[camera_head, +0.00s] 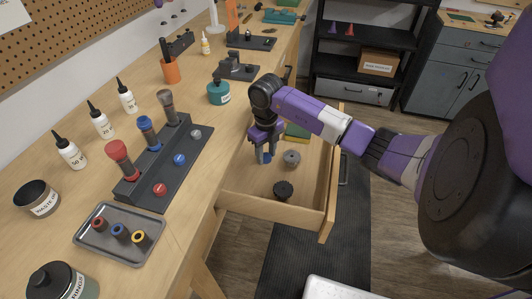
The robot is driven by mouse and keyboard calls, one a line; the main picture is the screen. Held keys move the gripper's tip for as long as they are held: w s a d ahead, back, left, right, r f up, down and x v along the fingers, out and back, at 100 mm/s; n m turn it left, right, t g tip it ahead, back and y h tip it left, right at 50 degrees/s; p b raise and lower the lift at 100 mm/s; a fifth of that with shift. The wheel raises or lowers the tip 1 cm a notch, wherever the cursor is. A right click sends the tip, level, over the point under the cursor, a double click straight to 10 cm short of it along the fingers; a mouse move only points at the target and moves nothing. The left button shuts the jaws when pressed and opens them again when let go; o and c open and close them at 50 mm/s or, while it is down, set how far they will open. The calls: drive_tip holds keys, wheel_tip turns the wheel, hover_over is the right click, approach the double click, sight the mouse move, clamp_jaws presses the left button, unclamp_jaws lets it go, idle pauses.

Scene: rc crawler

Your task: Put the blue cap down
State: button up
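My gripper (265,149) points down over the open wooden drawer (270,202) on the right side of the bench. A small blue piece, which looks like the blue cap (265,158), shows between its fingertips, and the fingers appear closed on it. The fingers hide part of the cap. I cannot tell whether it touches the drawer floor. In the drawer, a grey knobbed cap (292,158) lies right of the gripper and a black one (283,190) lies nearer the front. A blue disc (179,160) also sits on the black rack (150,185) on the bench.
The drawer front (330,190) and side walls stand around the gripper. A green and yellow item (297,132) lies at the drawer's back. A teal jar (219,92) stands near the bench edge. Bare drawer floor shows around the black cap.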

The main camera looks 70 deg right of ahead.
sight(266, 156)
drive_tip(key=shift+o, duration=1.1)
drive_tip(key=shift+r, duration=0.2)
wheel_tip(266, 156, up, 12)
